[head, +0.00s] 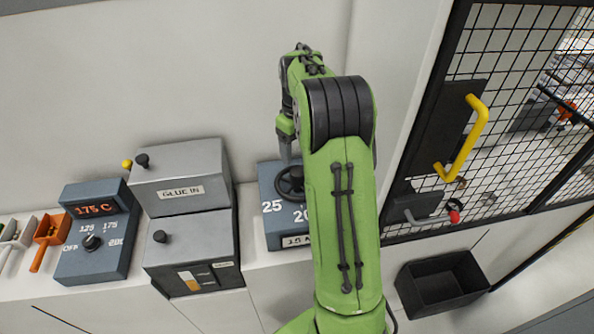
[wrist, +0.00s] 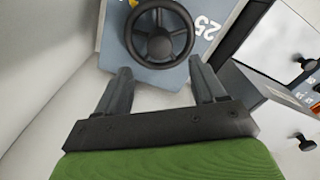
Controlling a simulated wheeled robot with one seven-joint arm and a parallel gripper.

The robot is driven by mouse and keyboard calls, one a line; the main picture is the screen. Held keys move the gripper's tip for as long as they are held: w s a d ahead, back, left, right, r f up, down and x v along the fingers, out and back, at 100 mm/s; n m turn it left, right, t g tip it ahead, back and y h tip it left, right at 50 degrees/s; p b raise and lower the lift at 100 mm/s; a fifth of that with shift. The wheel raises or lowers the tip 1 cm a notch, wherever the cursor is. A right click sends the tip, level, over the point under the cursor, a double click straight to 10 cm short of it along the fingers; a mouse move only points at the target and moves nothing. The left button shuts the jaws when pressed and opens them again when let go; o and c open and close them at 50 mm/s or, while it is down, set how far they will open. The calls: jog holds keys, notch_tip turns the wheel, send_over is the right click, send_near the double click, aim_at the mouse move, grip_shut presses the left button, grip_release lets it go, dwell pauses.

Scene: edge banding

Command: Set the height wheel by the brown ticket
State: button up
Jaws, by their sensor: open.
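The height wheel (head: 290,182) is a dark spoked handwheel on a blue-grey box (head: 274,228) marked 25, 20 and a partly hidden 15. In the wrist view the wheel (wrist: 160,35) is at the top, with the 25 to its right and a yellow bit (wrist: 133,3) above it. My gripper (wrist: 158,66) is open, its two fingers apart below the wheel, with nothing between them. In the head view its finger (head: 285,150) shows just above the wheel. My arm hides the box's right side. A small amber-and-white label (head: 188,281) is on the lower grey cabinet; I cannot tell a brown ticket.
Left of the wheel stand the GLUE IN cabinet (head: 180,180) and a temperature box (head: 97,235) reading 175 C. A mesh door (head: 500,110) with a yellow handle (head: 468,140) and a black bin (head: 441,283) are at the right. Wall stands close behind the wheel.

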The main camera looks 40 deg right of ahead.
aim_at(297, 171)
notch_tip(297, 171, down, 9)
jog(key=shift+w+f, duration=0.1)
jog(key=shift+f, duration=0.1)
jog(key=shift+c, duration=0.4)
jog(key=c, duration=1)
